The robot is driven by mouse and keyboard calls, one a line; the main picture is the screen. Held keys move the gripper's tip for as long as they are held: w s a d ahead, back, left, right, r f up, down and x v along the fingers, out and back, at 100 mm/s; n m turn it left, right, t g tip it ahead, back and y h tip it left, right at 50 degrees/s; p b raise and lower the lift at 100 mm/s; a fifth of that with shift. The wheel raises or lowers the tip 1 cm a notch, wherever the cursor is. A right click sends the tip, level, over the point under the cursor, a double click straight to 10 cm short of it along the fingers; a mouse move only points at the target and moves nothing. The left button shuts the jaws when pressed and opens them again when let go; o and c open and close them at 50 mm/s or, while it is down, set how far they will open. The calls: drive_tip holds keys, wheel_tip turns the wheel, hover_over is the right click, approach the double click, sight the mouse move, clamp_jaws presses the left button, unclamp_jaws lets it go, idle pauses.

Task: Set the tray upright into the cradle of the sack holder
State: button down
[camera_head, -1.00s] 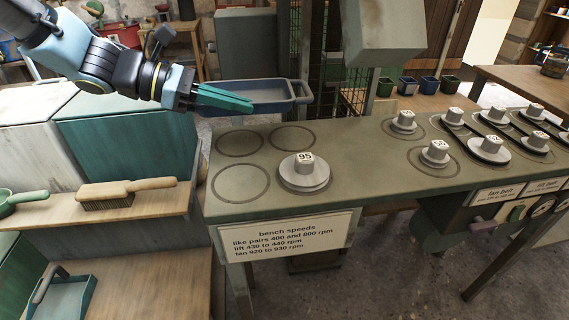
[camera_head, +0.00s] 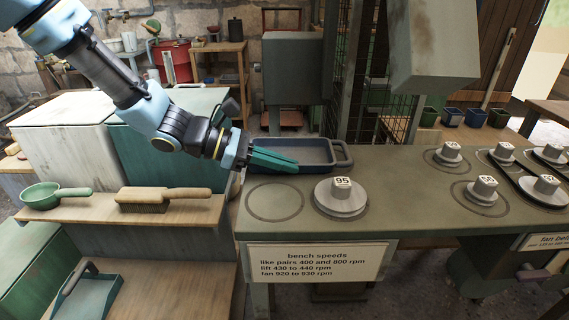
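The tray (camera_head: 318,151) is a shallow blue-grey pan with a loop handle at its right end. It lies flat, open side up, over the far left part of the bench. I cannot tell whether it touches the bench top. My gripper (camera_head: 296,164), with teal fingers, is at the tray's near left side and appears shut on its rim. The fingers hide part of that side, and the grip itself is not clear. I cannot make out the sack holder or its cradle for certain.
A pulley marked 95 (camera_head: 341,198) stands just right of and nearer than the tray on the green bench (camera_head: 400,210). More pulleys stand at right. A grey cabinet (camera_head: 291,80) is behind.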

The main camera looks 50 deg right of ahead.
drive_tip(key=shift+f, duration=0.1)
drive_tip(key=c, duration=1.1)
unclamp_jaws()
drive_tip(key=shift+w+a+r, duration=0.1)
drive_tip(key=shift+w+r, duration=0.1)
drive_tip(key=v, duration=1.1)
drive_tip(key=shift+w+a+r, duration=0.15)
drive_tip(key=shift+w, duration=0.05)
drive_tip(key=w+a+f+m+t+y, duration=0.1)
drive_tip(key=w+a+f+t+y, duration=0.1)
drive_tip(key=a, duration=0.8)
drive_tip(key=w+a+f+m+t+y, duration=0.2)
drive_tip(key=w+a+t, duration=0.2)
drive_tip(key=a, duration=0.6)
drive_tip(key=w+a+f+m+t+y, duration=0.2)
drive_tip(key=w+a+t, duration=0.1)
drive_tip(key=w+a, duration=0.4)
drive_tip(key=shift+a+f+y, duration=0.15)
drive_tip(key=shift+a+y, duration=0.15)
drive_tip(key=shift+a, duration=1.4)
drive_tip(key=shift+o, duration=0.8)
drive_tip(key=w+a+r+m+t+y, duration=0.1)
drive_tip(key=a+m+t+y, duration=0.1)
drive_tip(key=a, duration=0.9)
drive_tip(key=shift+w+r+t, duration=0.2)
drive_tip(key=shift+w+t, duration=0.15)
drive_tip(key=shift+t, duration=0.15)
